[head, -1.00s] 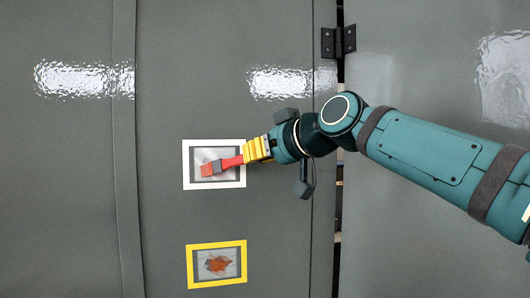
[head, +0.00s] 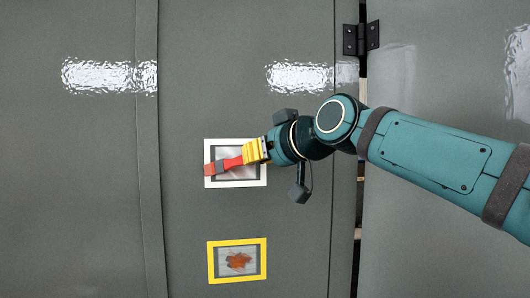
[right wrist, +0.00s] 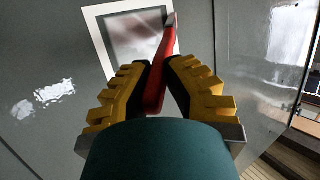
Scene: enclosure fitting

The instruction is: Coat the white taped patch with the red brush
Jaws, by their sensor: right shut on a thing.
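The white taped patch (head: 229,153) is a square with a white tape border and a greyish, whitish inside, on the grey panel in the head view. It also shows at the top of the right wrist view (right wrist: 127,28). My right gripper (head: 257,151), with yellow fingers, is shut on the handle of the red brush (head: 234,162) at the patch's right border. The brush lies across the patch, its red bristle end over the left tape border. Whether the bristles touch the surface is unclear. In the right wrist view the red handle (right wrist: 158,82) sits between the fingers (right wrist: 159,72). My left gripper is not in view.
A yellow taped patch (head: 213,264) with an orange-brown rusty blotch is below the white one. A black hinge (head: 361,39) and a dark door gap are to the right. The panel left of the patches is clear except for a vertical seam.

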